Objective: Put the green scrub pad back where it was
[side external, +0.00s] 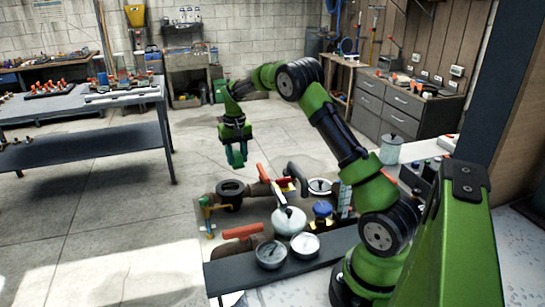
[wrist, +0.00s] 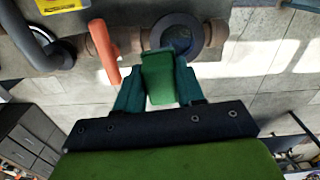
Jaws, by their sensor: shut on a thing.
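The green scrub pad (wrist: 160,78) is between the two teal fingers of my gripper (wrist: 158,90) in the wrist view. My gripper is shut on it. In the side view my gripper (side external: 236,155) hangs pointing down in the air, above the far left part of the pit with pipes and gauges. The pad is too small there to tell apart from the fingers. In the wrist view a red-orange handle (wrist: 104,52) on a brown pipe and a dark ring fitting (wrist: 180,36) lie below, beyond the pad.
The pit area holds a round white-topped vessel (side external: 289,221), a blue-capped fitting (side external: 322,209), a black round fitting (side external: 231,190), and gauges (side external: 271,254) near the front edge. A grey table (side external: 80,105) stands at left, a drawer cabinet (side external: 405,105) at back right. Open floor lies between them.

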